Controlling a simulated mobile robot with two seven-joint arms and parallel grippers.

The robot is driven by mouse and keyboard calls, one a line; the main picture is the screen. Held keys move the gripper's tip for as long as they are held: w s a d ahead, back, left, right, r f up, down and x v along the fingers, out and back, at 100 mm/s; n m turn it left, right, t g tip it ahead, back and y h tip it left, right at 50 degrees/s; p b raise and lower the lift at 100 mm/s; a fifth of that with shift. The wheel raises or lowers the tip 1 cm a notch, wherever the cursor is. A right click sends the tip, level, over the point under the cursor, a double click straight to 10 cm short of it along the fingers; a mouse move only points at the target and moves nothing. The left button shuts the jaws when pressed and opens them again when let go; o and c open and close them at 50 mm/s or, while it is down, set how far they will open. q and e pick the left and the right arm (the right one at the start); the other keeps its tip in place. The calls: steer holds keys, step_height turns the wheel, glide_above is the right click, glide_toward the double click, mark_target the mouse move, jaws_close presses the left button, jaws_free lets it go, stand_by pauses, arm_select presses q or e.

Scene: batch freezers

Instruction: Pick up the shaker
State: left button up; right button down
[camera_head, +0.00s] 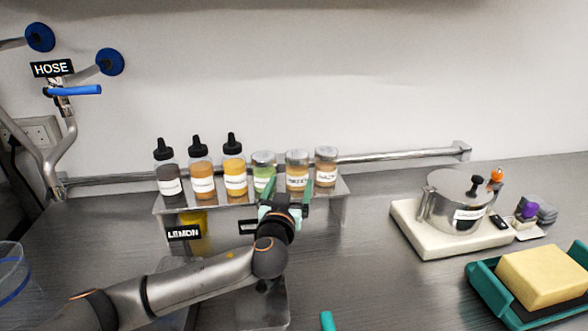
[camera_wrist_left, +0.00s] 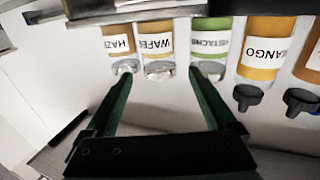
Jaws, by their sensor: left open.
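Three metal-lidded shakers stand upright in a row on a raised clear shelf: a green one (camera_head: 263,158), a tan one labelled like "WAFER" (camera_head: 297,159) and a brown one labelled "HAZ…" (camera_head: 326,155). My left gripper (camera_head: 289,187) is open in front of the shelf, its green fingers pointing at the shakers. In the left wrist view, which looks upside down, the wafer shaker (camera_wrist_left: 157,48) shows between the fingertips, with the green shaker (camera_wrist_left: 209,50) and the brown shaker (camera_wrist_left: 119,45) to either side. I cannot tell whether the fingers touch any shaker. My right gripper is out of view.
Several black-topped sauce bottles (camera_head: 201,178) stand left of the shakers on the shelf (camera_head: 344,186). A metal rail (camera_head: 400,154) runs behind. Right are a steel pot (camera_head: 458,195) on a white base and a yellow sponge (camera_head: 545,275) in a teal tray. The counter between is clear.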

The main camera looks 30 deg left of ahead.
mark_target(295, 170)
arm_select(q)
steer(key=shift+x, duration=3.4)
steer(key=shift+d+r, duration=0.1)
steer(key=shift+d, duration=0.05)
steer(key=c, duration=1.1)
steer(key=shift+c, duration=0.2)
steer(key=shift+r, duration=0.1)
